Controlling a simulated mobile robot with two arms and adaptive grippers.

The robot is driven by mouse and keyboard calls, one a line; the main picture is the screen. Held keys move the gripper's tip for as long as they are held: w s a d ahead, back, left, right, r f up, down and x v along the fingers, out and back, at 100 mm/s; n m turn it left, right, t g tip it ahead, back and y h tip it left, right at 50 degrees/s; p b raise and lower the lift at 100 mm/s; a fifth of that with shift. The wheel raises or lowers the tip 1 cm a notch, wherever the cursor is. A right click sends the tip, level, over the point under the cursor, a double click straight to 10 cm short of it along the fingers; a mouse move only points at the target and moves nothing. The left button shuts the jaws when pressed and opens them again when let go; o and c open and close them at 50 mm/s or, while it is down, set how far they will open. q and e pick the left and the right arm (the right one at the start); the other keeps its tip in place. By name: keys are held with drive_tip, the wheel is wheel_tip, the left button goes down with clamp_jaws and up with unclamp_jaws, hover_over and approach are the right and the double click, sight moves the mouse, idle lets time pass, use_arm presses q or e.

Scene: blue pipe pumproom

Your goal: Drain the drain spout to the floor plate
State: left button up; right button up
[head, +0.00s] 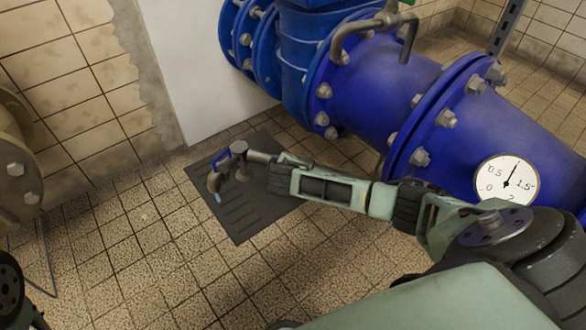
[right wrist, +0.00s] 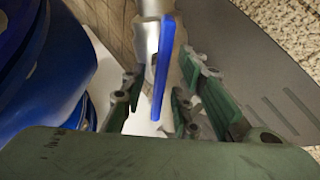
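The drain spout (head: 214,180) is a metal tap with a blue lever (head: 223,160), above the dark slotted floor plate (head: 241,226). A small light-blue bit, perhaps water, shows at its mouth. My right gripper (head: 280,168) comes in from the right, close to the spout. In the right wrist view my right gripper (right wrist: 160,92) is open, with fingers apart on both sides of the blue lever (right wrist: 163,65). Gaps show on both sides, so I see no grip on it. The plate also shows in the right wrist view (right wrist: 255,70). My left gripper is not in view.
A large blue flanged pipe (head: 378,85) with bolts runs along the back and right, close above my right arm. A round gauge (head: 507,180) sits at the right. A bolted tan flange (head: 15,150) is at the left edge. Tiled floor (head: 120,270) is clear at front left.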

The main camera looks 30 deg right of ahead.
clamp_jaws()
drive_tip(key=shift+a, duration=0.1)
